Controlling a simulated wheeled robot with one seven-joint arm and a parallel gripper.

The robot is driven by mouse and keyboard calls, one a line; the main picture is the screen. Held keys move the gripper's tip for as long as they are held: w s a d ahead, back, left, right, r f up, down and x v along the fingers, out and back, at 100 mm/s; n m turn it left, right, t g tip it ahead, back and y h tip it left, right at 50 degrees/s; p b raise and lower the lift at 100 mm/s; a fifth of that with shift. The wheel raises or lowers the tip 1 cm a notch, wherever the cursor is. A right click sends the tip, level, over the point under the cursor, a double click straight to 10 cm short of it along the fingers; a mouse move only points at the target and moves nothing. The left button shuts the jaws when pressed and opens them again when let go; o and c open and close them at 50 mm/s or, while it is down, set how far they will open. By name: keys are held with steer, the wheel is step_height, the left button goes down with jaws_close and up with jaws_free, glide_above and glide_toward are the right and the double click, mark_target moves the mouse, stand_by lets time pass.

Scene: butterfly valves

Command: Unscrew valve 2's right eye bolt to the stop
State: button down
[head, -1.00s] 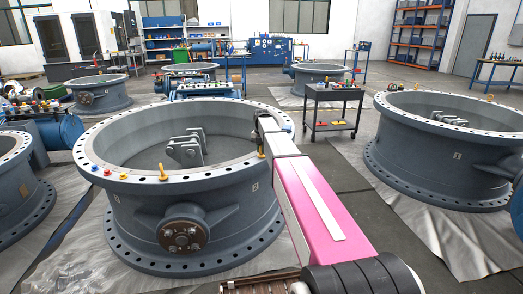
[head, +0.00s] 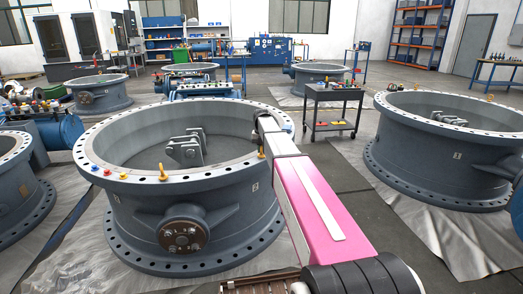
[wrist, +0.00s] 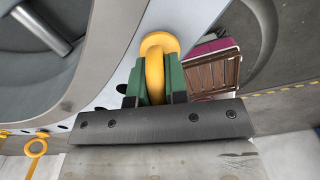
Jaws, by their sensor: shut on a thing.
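The valve body in front of me is a large grey flanged ring (head: 130,205), taken as valve 2; its small number plate (head: 255,187) is too small to read surely. Its right yellow eye bolt (head: 261,154) stands on the top flange at the near right. In the wrist view my gripper (wrist: 156,88) is shut on this eye bolt (wrist: 155,52), with a green-padded finger on each side of the ring. The bolt's thread and seat are hidden. The left yellow eye bolt (head: 163,173) stands on the same flange; it also shows in the wrist view (wrist: 36,148).
Small coloured caps (head: 107,172) sit on the flange's left rim. Inside the ring is a grey bracket (head: 184,152). Another valve body (head: 440,160) stands at the right, and a black tool cart (head: 333,95) behind. Floor is open between the cart and that right body.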

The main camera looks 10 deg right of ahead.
steer(key=c, duration=1.1)
jaws_free()
step_height(320, 180, up, 11)
steer(key=shift+f, duration=0.1)
